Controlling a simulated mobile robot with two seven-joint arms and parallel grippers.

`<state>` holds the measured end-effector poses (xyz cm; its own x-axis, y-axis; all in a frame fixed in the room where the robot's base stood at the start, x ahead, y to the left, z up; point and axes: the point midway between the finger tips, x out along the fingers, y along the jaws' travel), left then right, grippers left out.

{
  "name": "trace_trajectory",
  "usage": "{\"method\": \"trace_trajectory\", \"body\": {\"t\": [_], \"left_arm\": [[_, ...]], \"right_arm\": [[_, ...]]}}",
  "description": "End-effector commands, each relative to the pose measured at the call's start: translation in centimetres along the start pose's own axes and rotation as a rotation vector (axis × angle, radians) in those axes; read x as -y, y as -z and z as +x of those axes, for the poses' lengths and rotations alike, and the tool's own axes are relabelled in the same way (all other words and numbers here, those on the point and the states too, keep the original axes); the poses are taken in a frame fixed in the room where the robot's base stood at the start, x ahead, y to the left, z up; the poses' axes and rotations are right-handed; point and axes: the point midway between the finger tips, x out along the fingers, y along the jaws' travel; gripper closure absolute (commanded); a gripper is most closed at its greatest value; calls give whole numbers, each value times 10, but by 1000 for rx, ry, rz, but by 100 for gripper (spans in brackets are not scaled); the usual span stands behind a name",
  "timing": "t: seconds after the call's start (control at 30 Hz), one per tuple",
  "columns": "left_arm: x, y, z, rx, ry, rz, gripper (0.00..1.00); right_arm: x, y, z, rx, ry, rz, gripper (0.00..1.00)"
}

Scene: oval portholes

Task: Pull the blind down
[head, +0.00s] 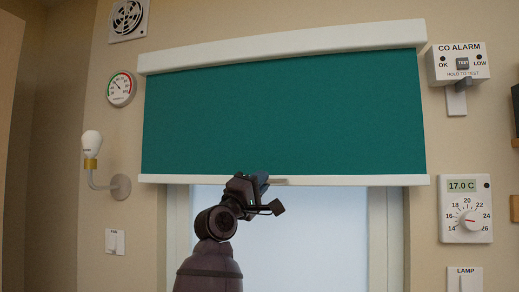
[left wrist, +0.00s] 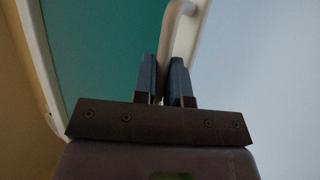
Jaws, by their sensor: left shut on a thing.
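The green blind (head: 285,115) hangs from a white cassette (head: 285,45) and covers the upper part of the window. Its white bottom bar (head: 360,180) crosses the window, with lit pane showing below. A small handle (head: 279,181) sits at the middle of the bar. My left gripper (head: 262,182) is at the bar's middle, shut on the handle. In the left wrist view the two fingers (left wrist: 167,80) close around the pale handle (left wrist: 183,28), with the green cloth (left wrist: 100,45) to the left. My right gripper is not in view.
A wall lamp (head: 92,145), gauge (head: 121,88) and light switch (head: 115,241) are left of the window. A CO alarm (head: 458,64), thermostat (head: 466,209) and lamp switch (head: 465,280) are to the right. The pane (head: 300,235) below the bar is clear apart from my arm.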

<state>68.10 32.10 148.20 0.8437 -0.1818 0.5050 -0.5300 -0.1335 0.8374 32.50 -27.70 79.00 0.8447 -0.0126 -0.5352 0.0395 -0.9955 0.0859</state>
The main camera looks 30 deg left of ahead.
Motion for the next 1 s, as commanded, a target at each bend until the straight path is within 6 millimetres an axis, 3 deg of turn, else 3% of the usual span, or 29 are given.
{"method": "trace_trajectory", "body": {"t": [0.03, 0.4, 0.6, 0.8, 1.0], "left_arm": [[25, -5, -12, 1, 10, -2, 100], [141, -34, -81, 2, 17, -3, 100], [202, -49, -118, 3, 19, -2, 100], [253, -62, -149, 3, 19, -1, 100], [286, -70, -170, 3, 15, -2, 100]], "right_arm": [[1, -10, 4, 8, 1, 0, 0], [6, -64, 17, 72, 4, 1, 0], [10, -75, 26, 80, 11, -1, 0], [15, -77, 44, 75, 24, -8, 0], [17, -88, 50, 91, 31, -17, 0]]}}
